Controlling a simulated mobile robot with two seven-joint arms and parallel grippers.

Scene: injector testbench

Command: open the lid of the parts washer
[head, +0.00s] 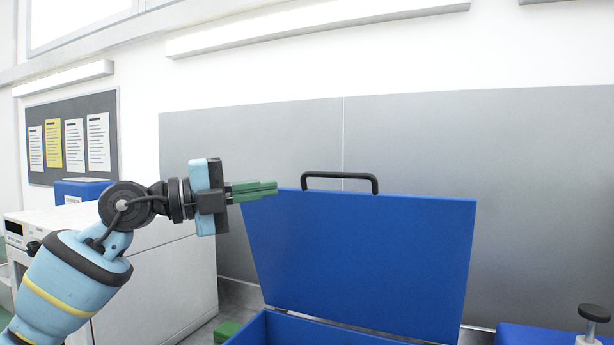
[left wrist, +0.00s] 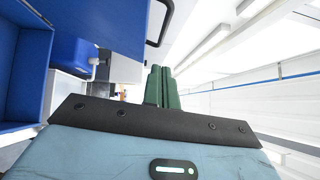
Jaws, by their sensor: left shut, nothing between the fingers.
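The blue parts washer lid (head: 350,260) stands raised, leaning back from its hinge edge, in the middle of the head view. A black bar handle (head: 340,177) sits on its top edge. The washer's blue body (head: 290,330) shows below it, cut off by the picture's bottom. My left gripper (head: 276,187) is shut and empty, with green fingers, at the lid's upper left corner, left of the handle. I cannot tell whether it touches the lid. The left wrist view shows the shut green fingers (left wrist: 163,72), with the lid (left wrist: 95,20) and handle (left wrist: 160,22) to their left.
A white cabinet (head: 180,275) with a blue box (head: 80,190) on top stands at the left behind my arm. A black-topped knob (head: 594,313) stands at the lower right. Grey panels (head: 410,140) cover the wall behind the lid.

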